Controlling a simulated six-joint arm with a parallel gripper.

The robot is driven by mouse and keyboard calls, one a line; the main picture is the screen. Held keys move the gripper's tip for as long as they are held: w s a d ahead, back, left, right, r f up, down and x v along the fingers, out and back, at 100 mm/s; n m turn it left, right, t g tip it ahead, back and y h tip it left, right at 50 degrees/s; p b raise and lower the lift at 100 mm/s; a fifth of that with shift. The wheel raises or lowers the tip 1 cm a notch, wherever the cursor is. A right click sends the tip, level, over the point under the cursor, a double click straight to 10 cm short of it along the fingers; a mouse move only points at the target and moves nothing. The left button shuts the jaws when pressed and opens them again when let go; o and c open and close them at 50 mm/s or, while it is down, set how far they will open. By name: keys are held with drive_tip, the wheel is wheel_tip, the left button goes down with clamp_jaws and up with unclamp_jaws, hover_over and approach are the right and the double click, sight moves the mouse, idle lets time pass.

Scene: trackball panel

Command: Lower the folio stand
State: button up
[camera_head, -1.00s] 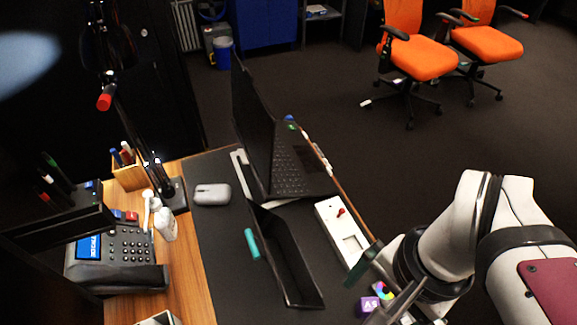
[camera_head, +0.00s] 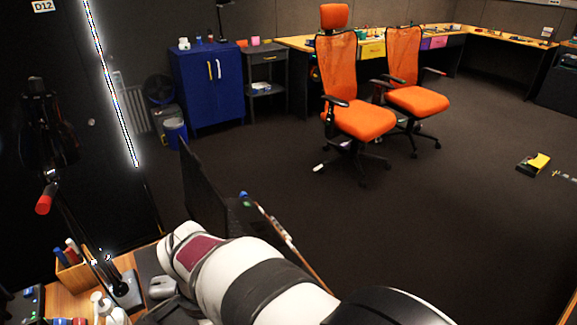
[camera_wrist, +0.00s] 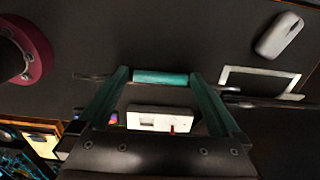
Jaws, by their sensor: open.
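The folio stand (camera_wrist: 262,102) shows in the wrist view as a thin dark edge running across the picture, seen nearly edge-on; its angle is hard to tell. A teal cylinder (camera_wrist: 161,78), which looks like its handle, lies at this edge. My gripper (camera_wrist: 160,75) is open, with one green finger at each end of the teal cylinder. Small gaps seem to show at both ends; I cannot tell whether the fingers touch it. In the head view my arm hides the stand and the gripper.
A grey mouse (camera_wrist: 279,35) and a white frame (camera_wrist: 262,80) are to the right. In the head view the open laptop (camera_head: 205,195) stands behind my arm, and a pen box (camera_head: 75,273) is at left.

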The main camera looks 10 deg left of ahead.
drive_tip(key=shift+f, duration=1)
clamp_jaws()
